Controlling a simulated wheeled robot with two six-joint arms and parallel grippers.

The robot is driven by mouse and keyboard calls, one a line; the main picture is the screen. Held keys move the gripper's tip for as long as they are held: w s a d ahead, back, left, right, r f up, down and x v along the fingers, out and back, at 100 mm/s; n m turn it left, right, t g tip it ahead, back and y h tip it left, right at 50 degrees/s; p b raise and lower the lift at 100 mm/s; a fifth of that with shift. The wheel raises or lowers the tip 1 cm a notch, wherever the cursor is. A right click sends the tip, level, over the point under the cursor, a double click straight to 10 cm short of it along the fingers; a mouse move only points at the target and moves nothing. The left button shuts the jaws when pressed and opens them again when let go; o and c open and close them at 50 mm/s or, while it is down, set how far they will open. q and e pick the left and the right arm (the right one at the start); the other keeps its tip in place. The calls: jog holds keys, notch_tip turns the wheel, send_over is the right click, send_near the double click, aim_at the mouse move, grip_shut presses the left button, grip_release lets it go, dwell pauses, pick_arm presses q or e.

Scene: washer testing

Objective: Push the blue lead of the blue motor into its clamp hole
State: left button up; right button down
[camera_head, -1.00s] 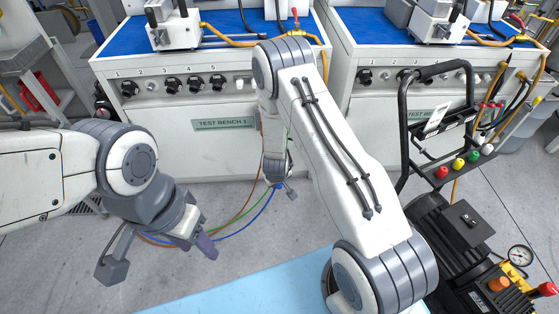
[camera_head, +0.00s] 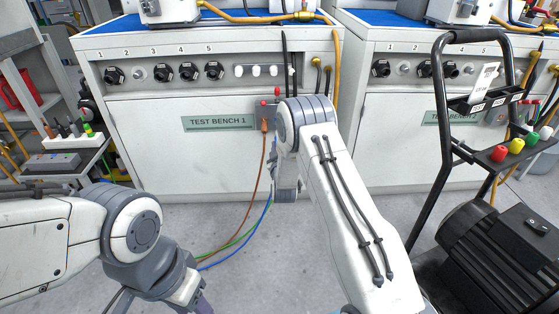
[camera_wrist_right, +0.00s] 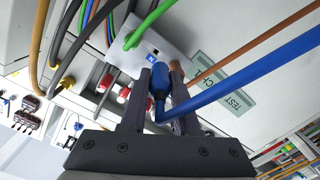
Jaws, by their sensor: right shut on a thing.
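The blue lead (camera_wrist_right: 258,69) comes in from the right in the right wrist view and bends up into a blue plug end (camera_wrist_right: 158,80). My right gripper (camera_wrist_right: 158,88) is shut on this end, just below a white clamp plate (camera_wrist_right: 172,43) with a blue label. The end points at the plate; I cannot tell whether its tip is in a hole. In the head view the blue lead (camera_head: 252,226) rises from the floor to my right wrist, and my arm hides the fingers. My left gripper (camera_head: 200,303) is low at the picture's bottom edge, its fingertips partly cut off.
A green lead (camera_wrist_right: 150,22) and a brown lead (camera_wrist_right: 232,57) run to the plate. Test Bench 1 (camera_head: 150,150) stands ahead. A trolley (camera_head: 432,125) and black motor (camera_head: 495,255) stand at right. A shelf unit (camera_head: 85,160) is at left.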

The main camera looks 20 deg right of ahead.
jog(key=shift+w+d+r+b, duration=0.1)
jog(key=shift+w+d+b, duration=0.15)
jog(key=shift+w+b, duration=0.1)
jog(key=shift+b+x, duration=0.7)
jog(key=shift+x, duration=1.05)
pick_arm(q)
jog(key=shift+f+b, duration=0.35)
jog(key=shift+f, duration=1.5)
pick_arm(e)
jog(key=shift+x, duration=1.05)
jog(key=shift+r, duration=0.1)
pick_arm(q)
jog(key=shift+f+b, duration=0.75)
pick_arm(e)
jog(key=shift+x, duration=1.4)
pick_arm(q)
jog(key=shift+f, duration=0.15)
pick_arm(e)
jog(key=shift+w+d+r, duration=0.15)
jog(key=shift+w, duration=0.25)
jog(key=c, duration=0.6)
grip_release()
jog(key=shift+s, duration=0.1)
